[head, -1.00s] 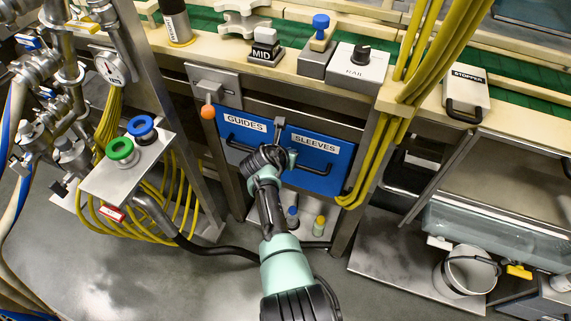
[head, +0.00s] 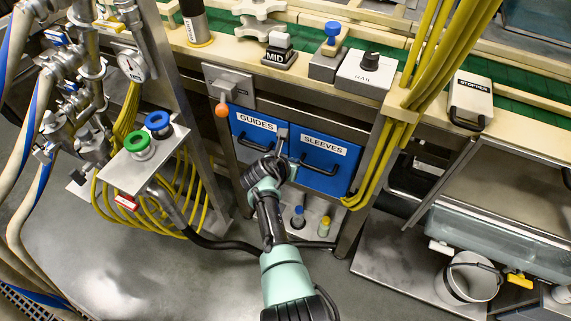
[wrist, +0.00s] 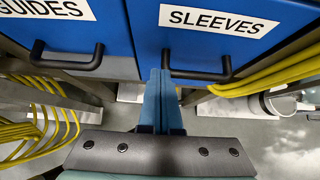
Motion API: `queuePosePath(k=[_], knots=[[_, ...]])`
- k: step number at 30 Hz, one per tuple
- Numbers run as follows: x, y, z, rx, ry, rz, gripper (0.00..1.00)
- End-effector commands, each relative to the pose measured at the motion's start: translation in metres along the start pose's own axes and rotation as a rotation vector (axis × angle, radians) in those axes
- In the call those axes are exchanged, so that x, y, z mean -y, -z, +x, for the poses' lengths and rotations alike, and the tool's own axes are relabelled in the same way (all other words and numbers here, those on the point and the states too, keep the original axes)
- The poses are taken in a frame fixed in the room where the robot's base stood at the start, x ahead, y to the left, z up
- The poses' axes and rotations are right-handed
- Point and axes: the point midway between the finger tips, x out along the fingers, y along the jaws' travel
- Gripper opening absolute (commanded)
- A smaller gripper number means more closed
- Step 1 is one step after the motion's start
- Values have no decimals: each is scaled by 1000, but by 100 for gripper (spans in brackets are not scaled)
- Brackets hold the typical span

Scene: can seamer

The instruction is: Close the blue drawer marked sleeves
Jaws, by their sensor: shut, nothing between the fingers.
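The blue drawer marked SLEEVES (head: 325,162) is the right one of two side by side under the machine's bench. Its front and black bar handle (head: 322,169) show in the head view. I cannot tell for sure how far it stands out. In the wrist view the drawer front (wrist: 207,50) fills the upper right. My gripper (wrist: 165,74) is shut and empty, with its blue fingers pressed together. The fingertips are by the left end of the drawer's handle (wrist: 205,76); contact is unclear. In the head view my gripper (head: 291,168) is at the drawer's left edge, partly hidden by my wrist.
The blue GUIDES drawer (head: 255,129) is just to the left. Yellow cables (head: 372,175) run close by the right side. Small bottles (head: 298,216) sit below the drawers.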

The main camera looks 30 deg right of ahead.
Motion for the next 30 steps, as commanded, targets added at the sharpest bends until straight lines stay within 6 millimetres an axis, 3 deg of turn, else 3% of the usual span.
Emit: queuePosePath(k=[3, 15, 21, 30], knots=[[1, -5, -26, 0, -1, 2, 0], [0, 0, -83, -3, -1, 1, 0], [1, 0, -95, -4, 1, 1, 0], [0, 0, -97, -3, -1, 4, 0]])
